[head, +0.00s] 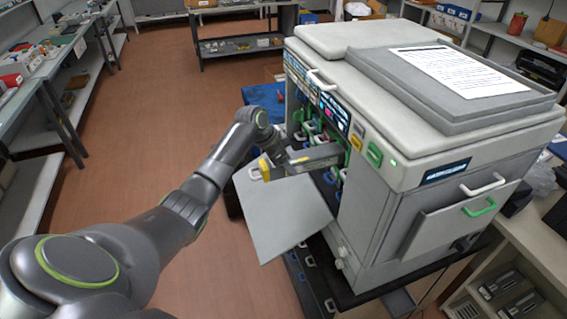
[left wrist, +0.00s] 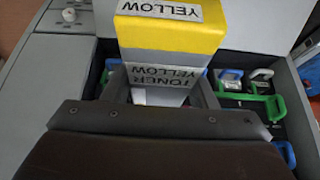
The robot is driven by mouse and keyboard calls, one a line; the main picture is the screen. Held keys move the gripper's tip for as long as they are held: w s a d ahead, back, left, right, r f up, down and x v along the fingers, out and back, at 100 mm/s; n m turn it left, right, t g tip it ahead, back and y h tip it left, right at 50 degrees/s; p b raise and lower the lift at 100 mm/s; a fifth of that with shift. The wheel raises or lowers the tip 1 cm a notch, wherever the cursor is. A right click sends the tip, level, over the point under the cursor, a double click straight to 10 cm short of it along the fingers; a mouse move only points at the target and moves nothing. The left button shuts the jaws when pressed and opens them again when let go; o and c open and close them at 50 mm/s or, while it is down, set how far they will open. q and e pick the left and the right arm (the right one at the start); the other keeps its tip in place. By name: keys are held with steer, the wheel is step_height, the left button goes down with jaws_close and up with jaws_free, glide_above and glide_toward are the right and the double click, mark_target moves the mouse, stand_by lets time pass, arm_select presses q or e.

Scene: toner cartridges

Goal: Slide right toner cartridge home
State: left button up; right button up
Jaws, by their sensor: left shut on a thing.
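My left gripper (head: 290,163) is shut on this cartridge, with a finger on either side in the left wrist view (left wrist: 163,90). The cartridge's far end is hidden, so I cannot tell how far it sits in a slot. My right gripper is not in view.
The printer's front door (head: 285,215) hangs open below the bay. Green and blue latches (left wrist: 250,100) and white handles show inside the bay. A printed sheet (head: 458,70) lies on the printer's top. Open floor (head: 165,90) lies left of the printer, with shelving beyond.

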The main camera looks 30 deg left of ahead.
arm_select(q)
steer(key=shift+w+d+r+b, duration=0.1)
steer(key=shift+w+d+b, duration=0.2)
steer(key=shift+w+d, duration=0.7)
steer(key=shift+a, duration=0.1)
stand_by(0.3)
steer(key=o, duration=1.7)
steer(key=shift+f, duration=0.2)
steer(key=shift+s+a, duration=0.1)
